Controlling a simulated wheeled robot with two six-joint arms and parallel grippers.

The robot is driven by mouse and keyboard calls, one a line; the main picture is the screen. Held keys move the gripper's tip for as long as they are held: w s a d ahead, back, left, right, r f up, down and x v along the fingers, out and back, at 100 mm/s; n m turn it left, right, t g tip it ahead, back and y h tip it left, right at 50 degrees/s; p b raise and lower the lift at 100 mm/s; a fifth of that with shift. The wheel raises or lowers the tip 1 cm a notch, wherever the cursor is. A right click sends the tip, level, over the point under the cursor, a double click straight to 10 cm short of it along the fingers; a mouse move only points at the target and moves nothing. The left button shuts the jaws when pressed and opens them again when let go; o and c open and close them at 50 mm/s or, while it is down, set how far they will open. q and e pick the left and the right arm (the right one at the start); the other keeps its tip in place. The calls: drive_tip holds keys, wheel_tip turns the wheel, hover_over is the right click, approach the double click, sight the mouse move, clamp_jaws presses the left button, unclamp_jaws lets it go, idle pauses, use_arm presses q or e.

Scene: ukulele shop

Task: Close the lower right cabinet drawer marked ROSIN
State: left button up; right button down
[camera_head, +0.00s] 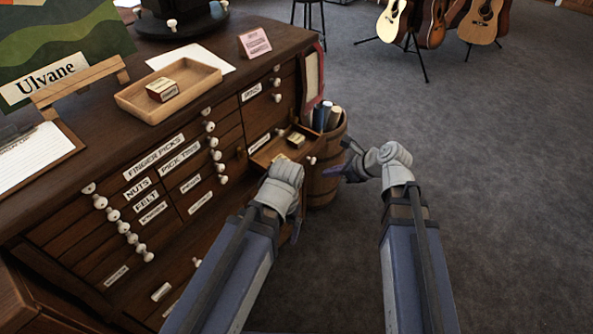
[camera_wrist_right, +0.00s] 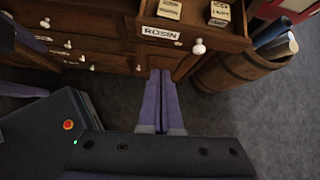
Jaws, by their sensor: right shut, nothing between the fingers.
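The ROSIN drawer (camera_head: 262,157) stands pulled out at the right end of the wooden cabinet, with small boxes inside. In the right wrist view, its front carries the ROSIN label (camera_wrist_right: 161,33) and a white knob (camera_wrist_right: 199,47). My right gripper (camera_head: 345,168) is shut and empty, to the right of the drawer in the head view. In the right wrist view its fingers (camera_wrist_right: 160,74) point toward the cabinet, appearing just below the drawer front, without clear contact. My left gripper (camera_head: 296,231) is in front of the cabinet; its hand overlaps the drawer's near side, and its jaw opening is hidden.
A barrel (camera_head: 325,181) holding rolled items stands just right of the drawer. The cabinet top (camera_head: 221,93) bears a wooden tray (camera_head: 130,103), a clipboard and a sign. Guitars on stands are at the back right. The carpet (camera_head: 500,200) on the right is clear.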

drive_tip(key=w+a+r+b+x, duration=0.1)
drive_tip(key=r+b+x, duration=0.1)
drive_tip(key=b+x, duration=0.5)
drive_tip(key=shift+w+a+f+m, duration=0.4)
drive_tip(key=shift+w+a+f, duration=0.65)
drive_tip(key=shift+a+f, duration=0.9)
drive_tip(key=shift+d, duration=0.1)
drive_tip(key=w+a, duration=0.2)
drive_tip(key=a, duration=0.1)
drive_tip(key=w+a, duration=0.3)
drive_tip(key=a, duration=0.1)
drive_tip(key=w+a, duration=0.3)
drive_tip(key=a, duration=0.1)
drive_tip(key=shift+w+a, duration=0.25)
drive_tip(key=shift+a, duration=0.05)
